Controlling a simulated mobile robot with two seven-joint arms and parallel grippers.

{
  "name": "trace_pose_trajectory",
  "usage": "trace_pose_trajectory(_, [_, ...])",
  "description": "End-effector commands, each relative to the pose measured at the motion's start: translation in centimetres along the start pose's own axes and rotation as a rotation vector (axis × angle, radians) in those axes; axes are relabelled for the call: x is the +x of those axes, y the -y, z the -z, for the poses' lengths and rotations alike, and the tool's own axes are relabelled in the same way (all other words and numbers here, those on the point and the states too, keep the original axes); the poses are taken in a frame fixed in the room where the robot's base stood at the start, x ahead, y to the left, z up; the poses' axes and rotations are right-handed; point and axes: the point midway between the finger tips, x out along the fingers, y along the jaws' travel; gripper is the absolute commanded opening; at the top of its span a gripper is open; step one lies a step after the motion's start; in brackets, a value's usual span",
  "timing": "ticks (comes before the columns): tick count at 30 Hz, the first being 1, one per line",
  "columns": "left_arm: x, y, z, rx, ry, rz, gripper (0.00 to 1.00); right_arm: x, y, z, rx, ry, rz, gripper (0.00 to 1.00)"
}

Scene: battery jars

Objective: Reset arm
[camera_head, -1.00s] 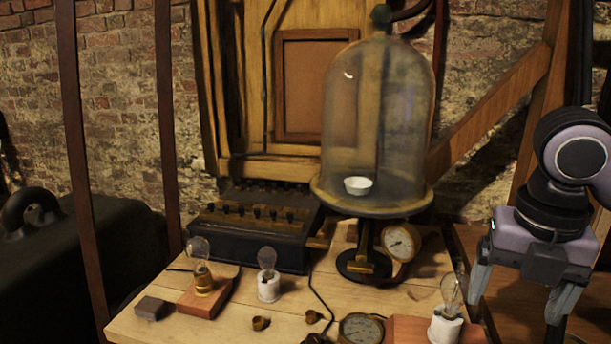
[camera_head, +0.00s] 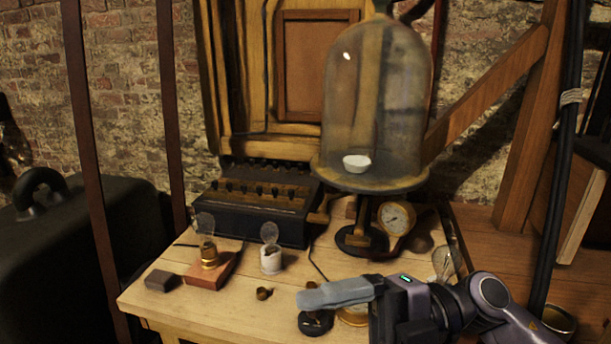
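My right gripper (camera_head: 318,300) reaches in from the lower right, low over the front of the wooden table (camera_head: 200,308), pointing left. One grey finger shows at the far edge of its body, set as in an open gripper; the other finger is out of sight. I see nothing held. The gripper and arm cover part of the table's front right, including most of a round brass gauge (camera_head: 354,316). A clear bulb (camera_head: 443,262) shows just behind the arm. My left gripper is not in view.
A glass bell jar (camera_head: 375,100) with a white cup (camera_head: 357,164) inside stands on a pedestal with a dial (camera_head: 396,217). A black switch box (camera_head: 262,207), two bulbs (camera_head: 207,250) (camera_head: 270,248) and a dark block (camera_head: 162,280) are on the left. The table's front left is bare.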

Motion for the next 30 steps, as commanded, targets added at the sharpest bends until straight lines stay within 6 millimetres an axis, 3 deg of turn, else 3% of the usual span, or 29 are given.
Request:
trace_pose_trajectory(4, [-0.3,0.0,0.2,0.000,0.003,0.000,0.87,-0.8,-1.6,-1.7,0.088,0.061,-0.357,0.85])
trace_pose_trajectory(8, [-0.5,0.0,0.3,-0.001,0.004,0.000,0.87,-3.3,-1.7,-4.2,0.189,0.186,-0.634,0.85])
trace_pose_trajectory(11, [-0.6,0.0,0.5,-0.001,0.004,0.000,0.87,-6.0,-0.2,-6.5,0.288,0.320,-0.818,0.85])
trace_pose_trajectory(14, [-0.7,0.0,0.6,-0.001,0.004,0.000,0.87,-8.9,2.7,-8.7,0.407,0.482,-0.974,0.85])
trace_pose_trajectory(17, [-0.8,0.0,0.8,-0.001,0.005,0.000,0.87,-11.9,7.1,-10.5,0.547,0.665,-1.094,0.85])
trace_pose_trajectory(21, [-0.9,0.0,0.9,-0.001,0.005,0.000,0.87,-15.5,15.5,-11.3,0.775,0.939,-1.195,0.85])
trace_pose_trajectory(27, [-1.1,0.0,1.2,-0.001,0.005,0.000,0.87,-18.0,28.0,-8.7,1.109,1.278,-1.203,0.85])
trace_pose_trajectory(30, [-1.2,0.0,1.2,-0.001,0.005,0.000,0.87,-18.2,32.0,-7.0,1.224,1.376,-1.178,0.85])
